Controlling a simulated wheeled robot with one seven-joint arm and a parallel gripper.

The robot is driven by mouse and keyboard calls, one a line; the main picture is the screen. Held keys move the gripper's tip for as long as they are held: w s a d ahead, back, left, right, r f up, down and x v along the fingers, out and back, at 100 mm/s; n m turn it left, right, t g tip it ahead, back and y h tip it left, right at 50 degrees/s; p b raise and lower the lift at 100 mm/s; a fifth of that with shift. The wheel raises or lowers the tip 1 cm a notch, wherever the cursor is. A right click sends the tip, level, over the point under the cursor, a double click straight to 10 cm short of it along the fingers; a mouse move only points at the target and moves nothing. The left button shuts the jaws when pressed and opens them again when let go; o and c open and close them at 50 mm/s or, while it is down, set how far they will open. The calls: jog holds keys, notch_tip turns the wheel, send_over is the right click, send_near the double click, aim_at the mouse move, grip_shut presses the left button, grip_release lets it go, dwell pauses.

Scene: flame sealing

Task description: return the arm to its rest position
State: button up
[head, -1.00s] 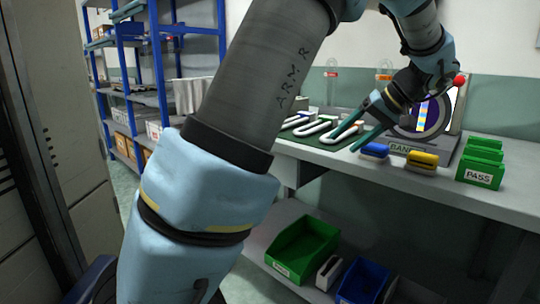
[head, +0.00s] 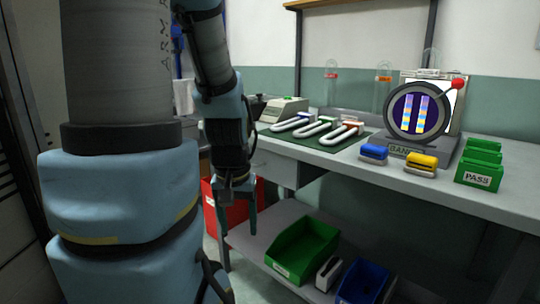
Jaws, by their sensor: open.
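My gripper (head: 238,222) hangs low in front of the bench's left end, with its fingers pointing down. The fingers are apart and nothing shows between them. My arm is folded at the left of the head view, its large links covering the left third. The gripper is clear of the bench top (head: 345,158) and overlaps a red bin (head: 214,220) behind it in the picture; I cannot tell the distance between them.
On the bench are white bent tubes on a green mat (head: 295,141), a round display device (head: 418,113), blue (head: 374,152) and yellow (head: 422,162) blocks, and a green PASS bin (head: 480,171). The shelf below holds green (head: 302,250) and blue (head: 362,283) bins.

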notch_tip(320, 180, up, 14)
jog(key=p, duration=1.2)
jog(key=shift+w+p, duration=0.15)
jog(key=shift+p, duration=0.15)
